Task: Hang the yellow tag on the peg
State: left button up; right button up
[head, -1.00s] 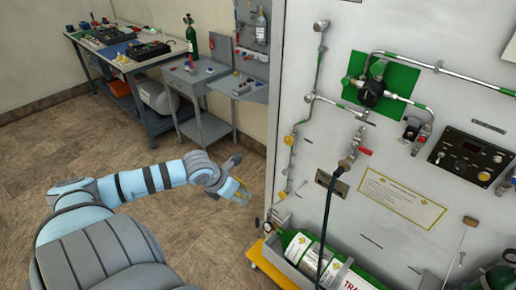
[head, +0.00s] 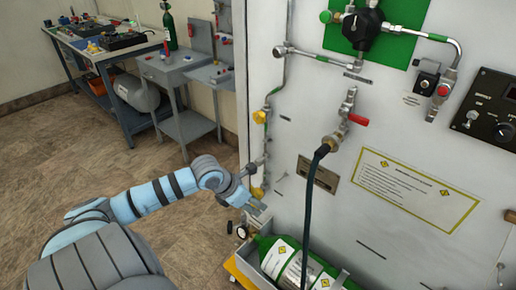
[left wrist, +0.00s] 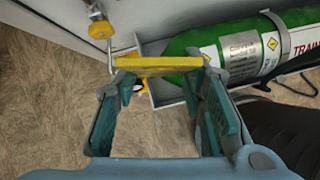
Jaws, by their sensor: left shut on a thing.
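The yellow tag (left wrist: 158,64) spans crosswise between the fingertips of my left gripper (left wrist: 160,76) in the left wrist view. The gripper is shut on it. In the head view, my left gripper (head: 250,200) is beside the left edge of the white panel (head: 385,140), near the lower yellow knob. I cannot make out the tag there. I cannot clearly identify the peg in either view. My right gripper is not in view.
A green cylinder (head: 286,262) lies in a grey tray below the panel. A dark hose (head: 307,200) hangs before the panel. Yellow knobs (head: 260,117) sit on the pipe at its left edge. A workbench (head: 105,50) and grey cart (head: 178,75) stand behind. Floor at left is clear.

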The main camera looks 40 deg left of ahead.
pick_arm(q)
jog(key=w+f+b, duration=0.1)
jog(key=w+b, duration=0.1)
jog(key=w, duration=0.1)
jog(key=w+f+b, duration=0.1)
jog(key=w+b, duration=0.1)
jog(key=w, duration=0.2)
jog(key=w+f+b, duration=0.1)
jog(key=w+b, duration=0.1)
jog(key=w, duration=0.2)
jog(key=shift+w+d+f, duration=0.1)
jog(key=shift+w, duration=0.1)
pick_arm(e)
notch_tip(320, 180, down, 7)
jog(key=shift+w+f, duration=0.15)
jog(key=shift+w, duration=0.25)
pick_arm(q)
jog(key=o, duration=0.9)
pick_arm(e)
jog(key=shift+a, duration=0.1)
